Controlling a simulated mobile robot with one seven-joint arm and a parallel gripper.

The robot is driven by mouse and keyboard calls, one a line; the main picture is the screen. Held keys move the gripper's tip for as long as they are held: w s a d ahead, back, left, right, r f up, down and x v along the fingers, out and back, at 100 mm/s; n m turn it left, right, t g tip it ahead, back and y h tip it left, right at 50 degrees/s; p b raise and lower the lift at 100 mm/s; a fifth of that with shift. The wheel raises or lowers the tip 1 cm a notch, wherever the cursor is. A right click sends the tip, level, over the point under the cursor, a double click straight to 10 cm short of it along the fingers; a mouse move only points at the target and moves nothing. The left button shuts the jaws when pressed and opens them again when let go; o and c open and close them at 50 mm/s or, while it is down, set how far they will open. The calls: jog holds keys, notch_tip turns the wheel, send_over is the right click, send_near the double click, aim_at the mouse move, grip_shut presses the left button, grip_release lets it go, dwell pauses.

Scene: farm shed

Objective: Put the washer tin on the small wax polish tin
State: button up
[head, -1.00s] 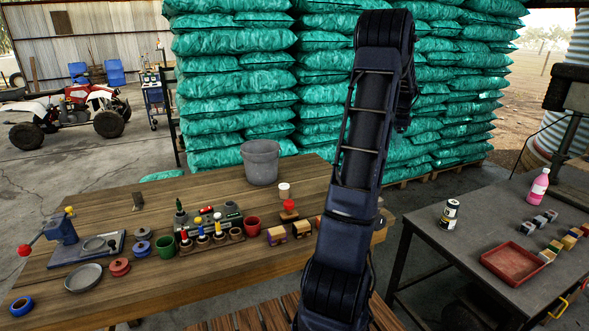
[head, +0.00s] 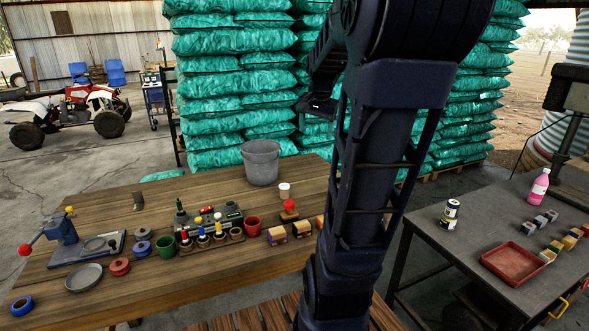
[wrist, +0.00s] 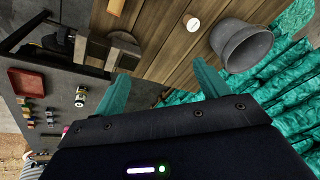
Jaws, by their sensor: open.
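My gripper (wrist: 162,86) is open and empty; its two teal fingers are spread in the wrist view. In the head view it is mostly hidden behind my arm, high before the teal sacks. No label is legible, so I cannot tell which containers are the washer tin and wax polish tin. A small white-topped container (head: 284,190) stands on the wooden table beside the grey bucket; it also shows in the wrist view (wrist: 192,23). Black-and-white tins (head: 450,213) are close together on the right grey table, and also show in the wrist view (wrist: 81,96).
The grey bucket (head: 261,162) stands at the wooden table's back edge (head: 205,182). Pots, spools and coloured blocks crowd its front. The right table (head: 428,229) holds a red tray (head: 512,262), several blocks and a pink bottle (head: 538,186). Stacked teal sacks (head: 233,90) stand behind.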

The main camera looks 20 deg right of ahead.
jog(key=s+a+f+n, duration=0.2)
jog(key=s+a+n, duration=0.2)
jog(key=s+a, duration=0.3)
jog(key=s+a+f+n+t, duration=0.1)
jog(key=s+a+f+n, duration=0.1)
jog(key=s+a+n, duration=0.3)
jog(key=s+a, duration=0.1)
jog(key=s, duration=0.2)
jog(key=shift+s+a+f+y, duration=0.15)
jog(key=shift+a+f+y, duration=0.25)
